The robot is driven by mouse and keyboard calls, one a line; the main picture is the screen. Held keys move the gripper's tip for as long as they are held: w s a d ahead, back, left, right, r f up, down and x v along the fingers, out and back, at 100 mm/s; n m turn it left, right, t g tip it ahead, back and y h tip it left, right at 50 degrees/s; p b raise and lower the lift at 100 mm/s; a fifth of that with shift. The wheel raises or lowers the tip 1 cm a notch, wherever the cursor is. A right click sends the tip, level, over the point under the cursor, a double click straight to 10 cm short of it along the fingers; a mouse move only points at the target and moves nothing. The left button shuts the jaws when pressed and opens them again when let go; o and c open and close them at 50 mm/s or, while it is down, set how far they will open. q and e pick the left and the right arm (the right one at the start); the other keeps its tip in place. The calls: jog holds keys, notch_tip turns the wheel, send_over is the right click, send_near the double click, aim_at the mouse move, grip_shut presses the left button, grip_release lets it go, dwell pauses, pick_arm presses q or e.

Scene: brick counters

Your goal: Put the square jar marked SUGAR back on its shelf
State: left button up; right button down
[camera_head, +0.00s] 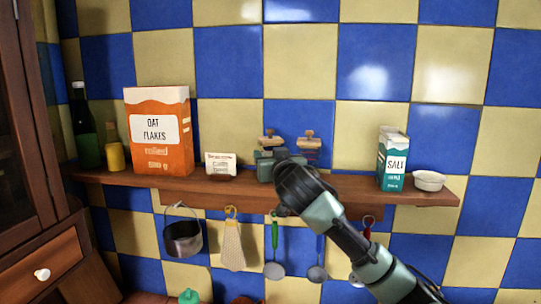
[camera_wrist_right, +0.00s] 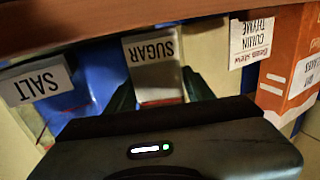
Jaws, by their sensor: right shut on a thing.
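The square SUGAR jar (camera_wrist_right: 155,68) is pale with a black-lettered label, upside down in the right wrist view. My right gripper (camera_wrist_right: 161,92) is shut on it, with a finger on each side. In the head view the gripper (camera_head: 276,160) is at the wall shelf (camera_head: 345,189) and hides most of the jar; its wooden top (camera_head: 269,139) shows above. The jar is upright at the shelf, but I cannot tell whether its base touches. My left gripper is not in view.
A similar SALT jar (camera_wrist_right: 38,83) stands close beside, right of it in the head view (camera_head: 309,143). A recipe card (camera_head: 220,165) and oat flakes box (camera_head: 160,130) are left. A salt carton (camera_head: 393,158) and white bowl (camera_head: 429,180) are right. Utensils hang below.

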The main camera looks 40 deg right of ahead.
jog(key=shift+s+a, duration=0.1)
jog(key=c, duration=0.8)
grip_release()
jog(key=shift+c, duration=0.2)
jog(key=shift+r, duration=0.1)
jog(key=b+v, duration=0.5)
jog(key=v, duration=0.7)
